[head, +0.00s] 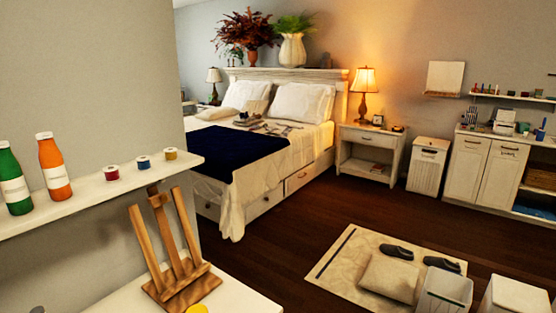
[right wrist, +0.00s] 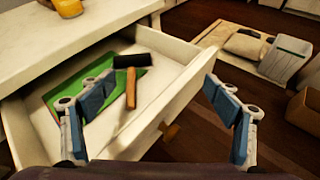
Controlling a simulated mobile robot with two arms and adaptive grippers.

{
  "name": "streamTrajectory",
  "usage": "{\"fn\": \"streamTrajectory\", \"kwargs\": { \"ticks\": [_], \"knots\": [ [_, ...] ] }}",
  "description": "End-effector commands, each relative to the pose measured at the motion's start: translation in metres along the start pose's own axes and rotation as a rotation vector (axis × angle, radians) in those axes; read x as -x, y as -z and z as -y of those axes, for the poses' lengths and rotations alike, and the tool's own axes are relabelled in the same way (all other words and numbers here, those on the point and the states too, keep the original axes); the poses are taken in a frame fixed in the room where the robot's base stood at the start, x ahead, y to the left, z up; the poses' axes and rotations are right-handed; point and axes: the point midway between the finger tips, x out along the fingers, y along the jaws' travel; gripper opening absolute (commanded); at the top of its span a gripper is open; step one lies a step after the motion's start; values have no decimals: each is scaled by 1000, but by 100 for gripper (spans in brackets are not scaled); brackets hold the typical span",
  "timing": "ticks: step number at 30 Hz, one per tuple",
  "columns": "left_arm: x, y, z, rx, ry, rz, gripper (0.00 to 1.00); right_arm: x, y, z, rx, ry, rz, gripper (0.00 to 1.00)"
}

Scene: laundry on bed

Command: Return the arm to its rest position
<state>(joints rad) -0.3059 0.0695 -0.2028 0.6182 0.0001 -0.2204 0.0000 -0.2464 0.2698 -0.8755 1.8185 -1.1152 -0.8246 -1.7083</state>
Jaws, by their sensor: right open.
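My right gripper (right wrist: 158,84) is open, its two blue-padded fingers wide apart and nothing between them. It hangs over the front of an open white drawer (right wrist: 185,88). In the drawer lie a green flat item (right wrist: 75,88) and a tool with a black head (right wrist: 131,61) and a wooden handle (right wrist: 131,88). Neither of my grippers shows in the head view.
A white surface (head: 238,298) with a wooden easel (head: 180,262) is near, under a shelf (head: 100,194) with bottles and small jars. A bed (head: 228,190) stands farther back. A rug (head: 338,262) with slippers and a cushion lies right. Dark floor (head: 285,222) is clear between.

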Motion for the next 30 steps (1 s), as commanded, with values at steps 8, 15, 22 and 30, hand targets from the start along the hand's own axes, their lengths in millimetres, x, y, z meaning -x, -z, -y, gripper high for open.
{"fn": "streamTrajectory", "kwargs": {
  "ticks": [8,15,22,30],
  "knots": [
    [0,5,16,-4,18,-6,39,2,-5,39,-368,129,-53,82],
    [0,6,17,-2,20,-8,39,17,-2,90,-902,326,-98,82],
    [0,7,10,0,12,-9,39,63,14,145,-1714,660,-96,82],
    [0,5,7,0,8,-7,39,115,25,162,-2333,966,-33,82]
  ]
}}
